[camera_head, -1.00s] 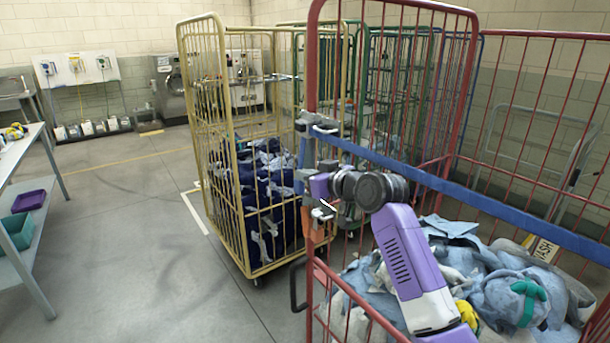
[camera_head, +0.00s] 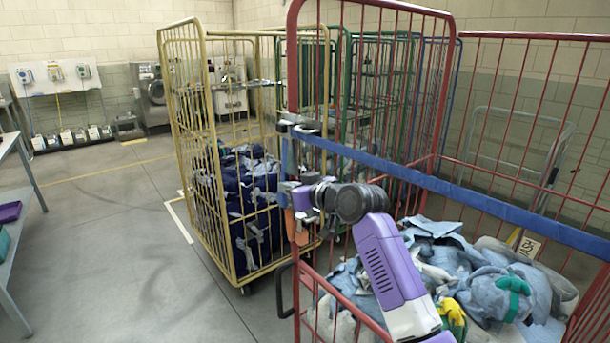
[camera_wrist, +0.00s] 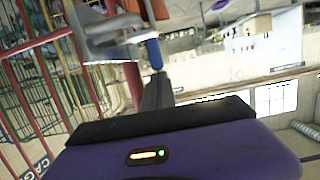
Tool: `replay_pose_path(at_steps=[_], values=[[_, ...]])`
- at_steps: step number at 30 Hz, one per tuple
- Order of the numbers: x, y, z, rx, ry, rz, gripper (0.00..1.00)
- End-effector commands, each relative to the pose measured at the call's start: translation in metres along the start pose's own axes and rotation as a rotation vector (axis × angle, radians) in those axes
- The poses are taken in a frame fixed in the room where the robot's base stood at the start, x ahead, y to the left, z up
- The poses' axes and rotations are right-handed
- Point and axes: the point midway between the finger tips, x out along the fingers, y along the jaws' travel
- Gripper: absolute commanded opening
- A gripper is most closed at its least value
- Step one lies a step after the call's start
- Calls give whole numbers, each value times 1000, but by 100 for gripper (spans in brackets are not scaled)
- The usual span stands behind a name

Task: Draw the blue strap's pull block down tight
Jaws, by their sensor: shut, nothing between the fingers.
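The blue strap (camera_head: 450,188) runs across the open front of the red cage (camera_head: 448,110), from a grey buckle (camera_head: 302,124) on the left post to the right. A short blue tail (camera_head: 288,158) hangs below the buckle; a blue piece also shows in the wrist view (camera_wrist: 154,54). An orange part (camera_head: 297,228), perhaps the pull block, shows below my gripper (camera_head: 287,190). My gripper is at the left post, below the buckle, near the tail. Its dark fingers (camera_wrist: 158,92) look shut and empty in the wrist view. Whether they touch the tail or orange part is unclear.
Light blue laundry (camera_head: 490,285) fills the red cage's bottom. A yellow cage (camera_head: 190,130) with dark blue bundles stands close behind on the left. A dark handle (camera_head: 284,290) sticks out of the red cage's left side.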

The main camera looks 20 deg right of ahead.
Motion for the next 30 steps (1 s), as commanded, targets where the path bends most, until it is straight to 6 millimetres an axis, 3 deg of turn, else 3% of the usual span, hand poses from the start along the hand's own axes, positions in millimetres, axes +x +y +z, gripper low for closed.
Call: replay_pose_path(at_steps=[1, 4, 6, 18, 24, 30], values=[[-2, -3, -18, -2, 6, 0, 0], [-6, -7, -44, -5, 16, 0, 0], [-17, -5, -31, -3, 16, 2, 0], [-87, -5, -35, -4, 22, 3, 0], [-102, -6, -36, -4, 22, 2, 0], [-105, -4, -40, 6, 38, 7, 0]])
